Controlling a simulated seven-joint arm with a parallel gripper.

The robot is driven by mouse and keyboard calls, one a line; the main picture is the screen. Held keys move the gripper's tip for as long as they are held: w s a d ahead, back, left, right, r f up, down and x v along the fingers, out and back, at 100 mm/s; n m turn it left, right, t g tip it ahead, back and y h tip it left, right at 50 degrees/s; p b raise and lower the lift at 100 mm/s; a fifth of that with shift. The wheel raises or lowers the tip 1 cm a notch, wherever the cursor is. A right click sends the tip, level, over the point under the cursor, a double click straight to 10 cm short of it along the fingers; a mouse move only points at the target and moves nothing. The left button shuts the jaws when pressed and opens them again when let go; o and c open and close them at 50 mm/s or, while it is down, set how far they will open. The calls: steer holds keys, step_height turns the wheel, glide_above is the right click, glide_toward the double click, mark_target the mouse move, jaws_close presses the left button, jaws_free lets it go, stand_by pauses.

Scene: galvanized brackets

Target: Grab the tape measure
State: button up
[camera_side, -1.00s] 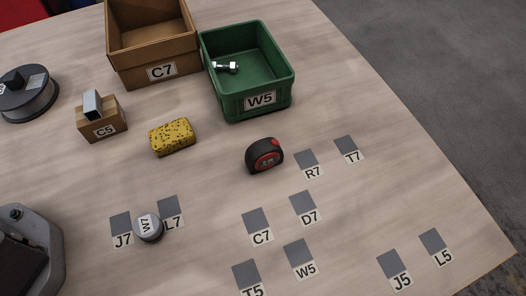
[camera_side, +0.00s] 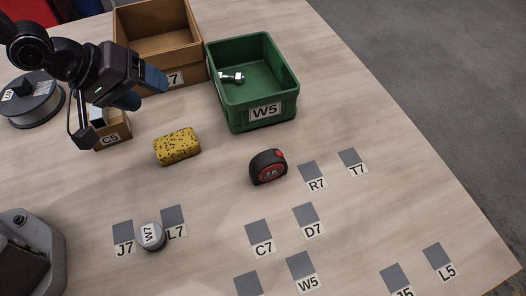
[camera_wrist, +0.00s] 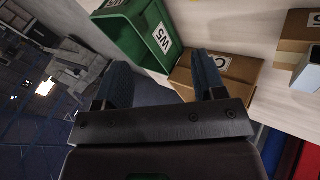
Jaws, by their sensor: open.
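The tape measure (camera_side: 268,167) is black with a red face and stands on the table in the side view, below the green bin and right of the yellow sponge. It does not show in the wrist view. My gripper (camera_side: 146,90) is at the upper left in the side view, in front of the cardboard box and well apart from the tape measure. In the wrist view its two blue fingers (camera_wrist: 164,82) are spread with nothing between them.
The green bin W5 (camera_side: 274,118) holds a metal bolt (camera_side: 231,77). A cardboard box (camera_side: 157,14), yellow sponge (camera_side: 177,147), small box C5 (camera_side: 112,137), spool (camera_side: 33,103) and round weight W7 (camera_side: 151,237) stand around.

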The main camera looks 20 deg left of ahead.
mark_target(260, 161)
steer(key=s+d+f+n+t+h, duration=0.1)
steer(key=d+f+n+t+h, duration=0.25)
steer(key=d+n, duration=0.6)
steer(key=s+d+f+n+t+h, duration=0.15)
steer(key=d+n+t+h, duration=0.35)
steer(key=n, duration=0.7)
steer(key=shift+g+y, duration=0.35)
steer(key=shift+g, duration=0.4)
steer(key=f, duration=0.5)
steer(key=d+f, duration=0.1)
steer(key=f, duration=0.2)
steer(key=shift+w, duration=0.25)
steer(key=shift+w+d+r, duration=0.1)
steer(key=shift+w+d, duration=0.3)
steer(key=shift+w, duration=0.15)
steer(key=shift+x, duration=3.1)
steer(key=shift+c, duration=0.2)
